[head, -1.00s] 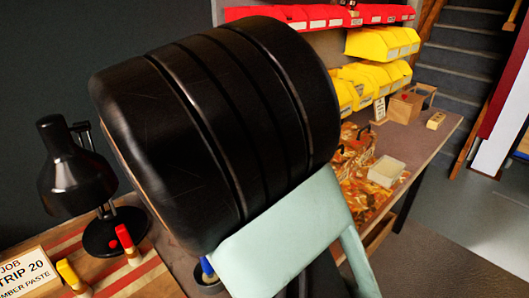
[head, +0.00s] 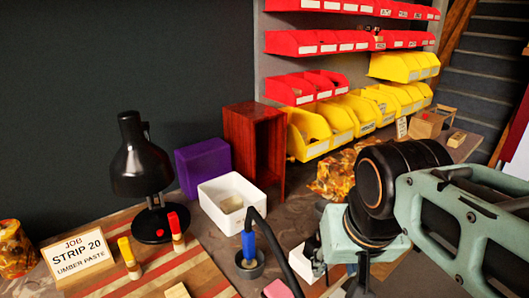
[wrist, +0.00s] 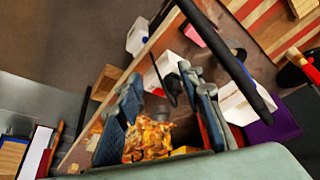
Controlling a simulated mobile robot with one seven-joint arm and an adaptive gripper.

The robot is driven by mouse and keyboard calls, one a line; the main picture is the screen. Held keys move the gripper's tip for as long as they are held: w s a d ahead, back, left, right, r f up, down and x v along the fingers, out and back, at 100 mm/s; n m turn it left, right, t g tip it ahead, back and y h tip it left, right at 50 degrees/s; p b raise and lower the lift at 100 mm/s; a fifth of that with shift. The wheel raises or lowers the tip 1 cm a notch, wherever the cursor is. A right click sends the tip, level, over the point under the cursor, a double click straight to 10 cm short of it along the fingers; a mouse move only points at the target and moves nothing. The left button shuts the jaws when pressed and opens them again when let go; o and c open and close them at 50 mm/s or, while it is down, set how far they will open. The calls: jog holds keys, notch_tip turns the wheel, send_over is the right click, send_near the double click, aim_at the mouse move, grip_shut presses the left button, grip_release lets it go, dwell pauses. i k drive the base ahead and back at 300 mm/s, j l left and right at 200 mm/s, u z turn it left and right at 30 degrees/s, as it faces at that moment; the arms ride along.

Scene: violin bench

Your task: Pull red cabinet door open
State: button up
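A dark red-brown wooden cabinet (head: 240,140) stands at the back of the bench in the head view, between a purple box and yellow bins. Its right-hand face looks dark and recessed; I cannot tell how its door stands, and no handle is clear. A dark red strip beside my right finger in the wrist view may be part of it. My gripper (wrist: 160,75) shows two blue-grey fingers spread wide with nothing between them. In the head view my arm is at the lower right, apart from the cabinet, and the fingers cannot be made out.
A white open bin (head: 225,205) and the purple box (head: 203,165) stand close to the cabinet. A blue-handled tool in a dark cup (head: 249,262), a black lamp (head: 140,170) and yellow bins (head: 308,135) are nearby. Patterned orange cloth (head: 332,172) lies on the bench.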

aim_at(292, 158)
jog(key=i+l, duration=0.2)
jog(key=l, duration=0.15)
jog(key=i+l, duration=0.4)
jog(key=l, duration=0.25)
jog(key=i+l+u, duration=0.1)
jog(key=l, duration=0.25)
jog(key=i+l, duration=0.25)
jog(key=k+l+u, duration=0.1)
jog(key=l, duration=0.25)
jog(key=i+j+z, duration=0.1)
jog(key=j, duration=0.2)
